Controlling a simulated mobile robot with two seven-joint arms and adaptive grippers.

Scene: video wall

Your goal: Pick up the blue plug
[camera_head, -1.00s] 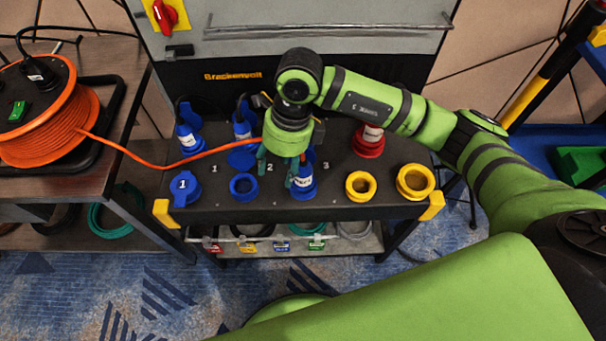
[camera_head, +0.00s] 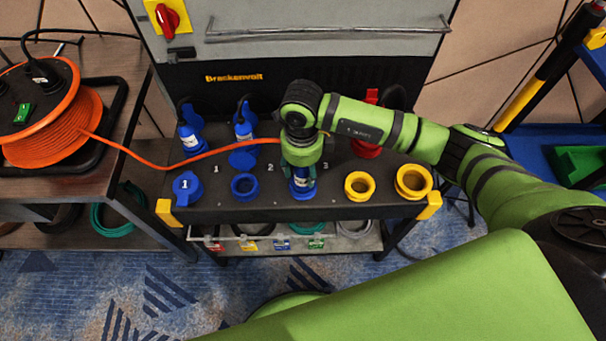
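The gripper body hides the plug's top. My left gripper is not in view.
The front row also holds a blue lidded socket (camera_head: 186,188), an open blue socket (camera_head: 244,187) and two yellow sockets (camera_head: 359,186) (camera_head: 413,182). A red connector (camera_head: 366,147) is behind my arm. An orange cable (camera_head: 190,160) runs from a reel (camera_head: 62,128) to behind my gripper.

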